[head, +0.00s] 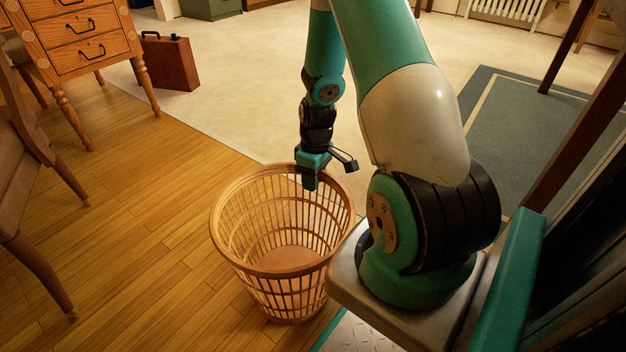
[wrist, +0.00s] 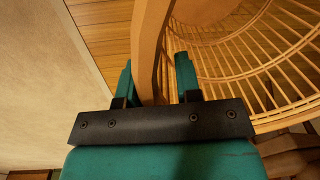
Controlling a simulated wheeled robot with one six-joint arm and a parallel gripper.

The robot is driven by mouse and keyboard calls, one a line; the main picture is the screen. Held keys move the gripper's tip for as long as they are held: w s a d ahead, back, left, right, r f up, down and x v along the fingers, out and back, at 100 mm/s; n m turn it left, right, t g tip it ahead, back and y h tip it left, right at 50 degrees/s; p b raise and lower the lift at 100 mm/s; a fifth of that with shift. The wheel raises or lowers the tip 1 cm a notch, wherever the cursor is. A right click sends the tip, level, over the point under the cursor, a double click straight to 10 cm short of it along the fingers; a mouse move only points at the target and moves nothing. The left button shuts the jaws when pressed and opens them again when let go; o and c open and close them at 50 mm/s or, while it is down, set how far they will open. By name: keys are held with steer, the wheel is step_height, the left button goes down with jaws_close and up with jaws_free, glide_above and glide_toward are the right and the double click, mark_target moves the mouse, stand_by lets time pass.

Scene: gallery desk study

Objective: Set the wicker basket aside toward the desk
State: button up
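The wicker basket (head: 228,240) stands upright and looks empty on the wooden floor in the head view, just in front of my base. My gripper (head: 309,184) points down at its far rim. In the wrist view the basket's rim (wrist: 150,50) passes between the two teal fingers of my gripper (wrist: 156,82). The fingers are apart, with a visible gap between the rim and the right finger. The wooden desk (head: 82,55) with drawers is at the top left in the head view.
A brown briefcase (head: 170,63) stands beside the desk. A wooden chair (head: 25,190) is at the left edge. The wooden floor (head: 140,200) between basket, chair and desk is clear. A pale carpet (head: 240,70) lies beyond, and a grey-green rug (head: 530,130) is at right.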

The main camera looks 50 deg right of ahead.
step_height(320, 180, up, 12)
steer(key=d+p, duration=0.1)
steer(key=p, duration=0.5)
steer(key=shift+w+f, duration=0.15)
steer(key=shift+f, duration=0.1)
steer(key=w+a+r+n+t+y, duration=0.1)
steer(key=a+r, duration=0.5)
steer(key=a, duration=0.2)
steer(key=w+a+r+n, duration=0.1)
steer(key=a+r, duration=0.5)
steer(key=a, duration=0.2)
steer(key=s+a+r+n+y, duration=0.1)
steer(key=s+a+r, duration=0.4)
steer(key=s+a, duration=0.2)
steer(key=s+a+r+n+y, duration=0.1)
steer(key=s+a+r, duration=0.4)
steer(key=s+a, duration=0.3)
steer(key=a, duration=0.2)
steer(key=shift+a+r+n+g, duration=0.35)
steer(key=shift+a+n+g, duration=0.05)
steer(key=shift+s, duration=0.1)
